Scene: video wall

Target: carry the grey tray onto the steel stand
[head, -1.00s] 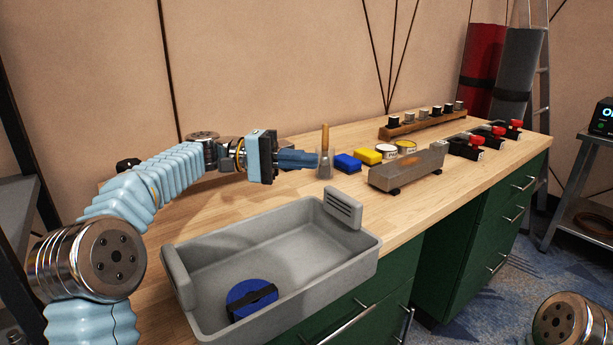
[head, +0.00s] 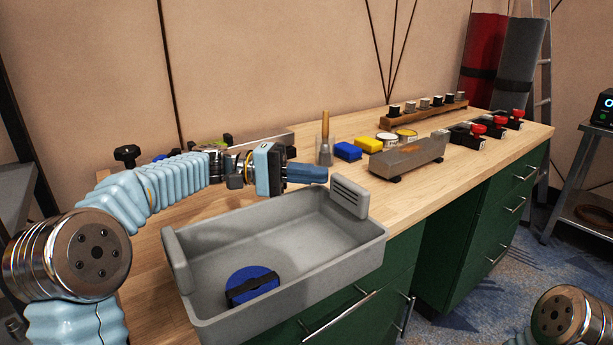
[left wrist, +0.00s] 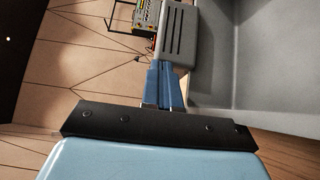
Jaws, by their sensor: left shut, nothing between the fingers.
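The grey tray (head: 300,232) sits at the bench's front edge, with an upright slotted handle at each end. A round blue thing with a black strap (head: 252,284) lies inside it. My left gripper (head: 325,174) is shut and empty, its blue fingertips just left of the right-hand handle (head: 350,196). In the left wrist view the shut fingers (left wrist: 162,70) point at that slotted handle (left wrist: 176,38); whether they touch it I cannot tell. My right gripper is out of view. A steel stand (head: 592,148) with legs shows at the right edge, partly cut off.
Behind the tray are a brush (head: 325,140), a blue block (head: 348,151), a yellow block (head: 369,145), cans (head: 387,138) and a metal bar (head: 409,158). Red-topped clamps (head: 478,130) and a wooden rack (head: 425,113) stand farther right. Floor (head: 490,270) shows in front of the green drawers.

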